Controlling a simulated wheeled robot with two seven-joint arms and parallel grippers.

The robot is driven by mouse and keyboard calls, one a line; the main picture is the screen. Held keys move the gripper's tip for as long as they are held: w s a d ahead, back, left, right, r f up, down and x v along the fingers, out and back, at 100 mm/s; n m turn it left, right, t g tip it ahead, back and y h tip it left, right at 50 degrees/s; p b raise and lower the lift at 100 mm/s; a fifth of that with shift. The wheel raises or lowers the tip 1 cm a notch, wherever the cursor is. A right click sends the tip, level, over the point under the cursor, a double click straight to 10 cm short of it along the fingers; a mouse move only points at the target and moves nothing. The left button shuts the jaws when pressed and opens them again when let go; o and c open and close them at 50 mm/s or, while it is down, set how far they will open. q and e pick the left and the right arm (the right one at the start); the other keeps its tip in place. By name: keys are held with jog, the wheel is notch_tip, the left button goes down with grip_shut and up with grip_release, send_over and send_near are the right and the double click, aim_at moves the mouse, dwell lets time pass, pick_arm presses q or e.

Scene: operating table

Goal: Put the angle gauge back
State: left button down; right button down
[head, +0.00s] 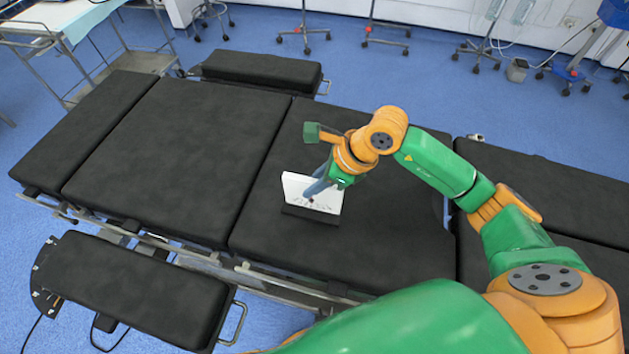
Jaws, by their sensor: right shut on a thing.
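My right gripper (324,187) is shut on a slim blue-grey piece, which I take to be the angle gauge (315,190). The gauge is small here and partly hidden by the gripper, so its exact shape is hard to tell. It is in front of a white upright panel (295,187) with small dark marks, on a black base (308,215). I cannot tell whether the gauge touches the panel. The panel stands on the black operating table (375,240). My left gripper is not in view.
Black table pads (195,150) to the left of the panel are bare. Padded side boards stand at the back (262,70) and at the front left (135,290). A metal cart (75,50) stands at the far left. Wheeled stands are along the wall.

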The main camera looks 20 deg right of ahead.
jog(key=c, duration=0.7)
grip_release()
jog(key=shift+r+p, duration=0.75)
jog(key=shift+p, duration=0.2)
jog(key=shift+s+d+r+b, duration=0.2)
jog(key=shift+d+r+b, duration=0.25)
jog(key=shift+b, duration=0.1)
jog(key=v, duration=1)
jog(key=shift+s+a+b, duration=0.1)
jog(key=shift+b, duration=0.3)
